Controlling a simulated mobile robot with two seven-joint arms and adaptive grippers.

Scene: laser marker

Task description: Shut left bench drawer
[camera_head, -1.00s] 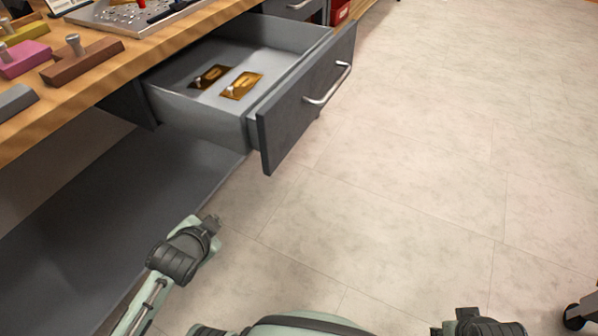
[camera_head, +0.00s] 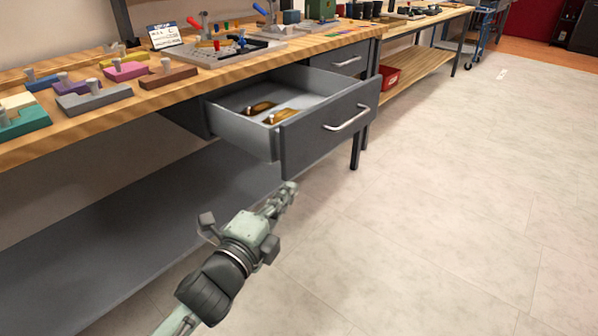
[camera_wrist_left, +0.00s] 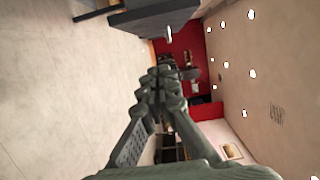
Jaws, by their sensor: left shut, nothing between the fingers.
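The left bench drawer (camera_head: 329,125) is pulled open under the wooden bench, with a grey front and a silver bar handle (camera_head: 348,119). Two brass-coloured plates (camera_head: 281,116) with small knobs lie inside it. My left gripper (camera_head: 288,190) is below and in front of the drawer front, apart from it, with nothing held. In the left wrist view its fingers (camera_wrist_left: 160,80) are shut together, and a grey drawer front (camera_wrist_left: 150,18) shows at the top. My right gripper is not in view.
The bench top (camera_head: 185,88) carries coloured blocks with knobs, a perforated plate and a small sign. A second drawer (camera_head: 345,61) beyond is closed. A red bin (camera_head: 388,77) sits on a shelf further back. The floor at right is clear.

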